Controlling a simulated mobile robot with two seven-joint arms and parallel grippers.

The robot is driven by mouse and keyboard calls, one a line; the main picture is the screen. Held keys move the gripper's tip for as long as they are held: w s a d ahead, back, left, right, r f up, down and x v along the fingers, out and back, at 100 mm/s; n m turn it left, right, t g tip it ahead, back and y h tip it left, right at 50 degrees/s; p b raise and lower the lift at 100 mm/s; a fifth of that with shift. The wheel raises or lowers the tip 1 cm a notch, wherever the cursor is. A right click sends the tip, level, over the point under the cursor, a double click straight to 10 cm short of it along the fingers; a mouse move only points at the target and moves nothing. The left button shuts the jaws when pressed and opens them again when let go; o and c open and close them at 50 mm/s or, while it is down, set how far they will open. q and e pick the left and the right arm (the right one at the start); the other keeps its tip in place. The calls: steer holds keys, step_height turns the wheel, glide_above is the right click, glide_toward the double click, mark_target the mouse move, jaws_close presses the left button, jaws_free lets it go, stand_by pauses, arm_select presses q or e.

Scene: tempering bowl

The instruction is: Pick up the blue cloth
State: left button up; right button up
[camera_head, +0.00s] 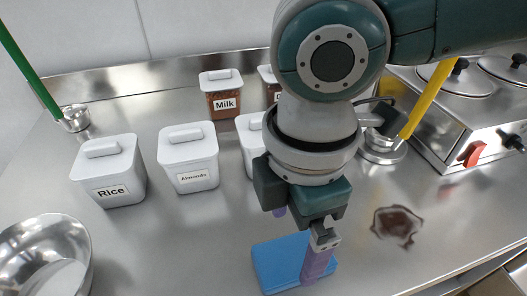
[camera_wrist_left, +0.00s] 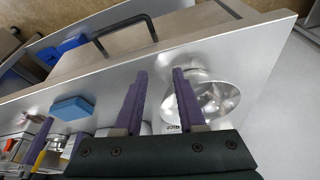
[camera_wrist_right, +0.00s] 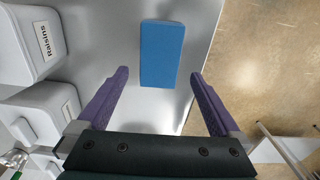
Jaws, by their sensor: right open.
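The blue cloth (camera_head: 275,263) is a flat, folded block lying on the steel counter, at the bottom middle of the head view. It also shows in the left wrist view (camera_wrist_left: 71,107) and, ahead of the fingers, in the right wrist view (camera_wrist_right: 161,53). My right gripper (camera_head: 310,245) is over the cloth in the head view, and one purple finger hides part of it. In the right wrist view my right gripper (camera_wrist_right: 158,88) is open and empty, with the cloth beyond its fingertips. My left gripper (camera_wrist_left: 160,75) is open and empty, near a metal bowl (camera_wrist_left: 212,99).
White lidded containers labelled Rice (camera_head: 108,175) and Almonds (camera_head: 188,160) stand left of my right arm. The metal bowl (camera_head: 75,240) is at the lower left. A dark spill (camera_head: 397,225) lies right of the cloth. A hot plate unit (camera_head: 455,120) stands at the right.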

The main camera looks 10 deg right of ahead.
mark_target(294, 256)
steer(key=f, duration=0.5)
steer(key=shift+d+f, duration=0.15)
steer(key=shift+d, duration=0.2)
steer(key=shift+c, duration=0.2)
steer(key=c, duration=1.1)
steer(key=shift+c, duration=0.2)
steer(key=shift+r, duration=0.4)
step_height(294, 256, up, 19)
steer(key=p, duration=0.1)
steer(key=shift+r+p, duration=0.15)
steer(key=shift+p, duration=0.25)
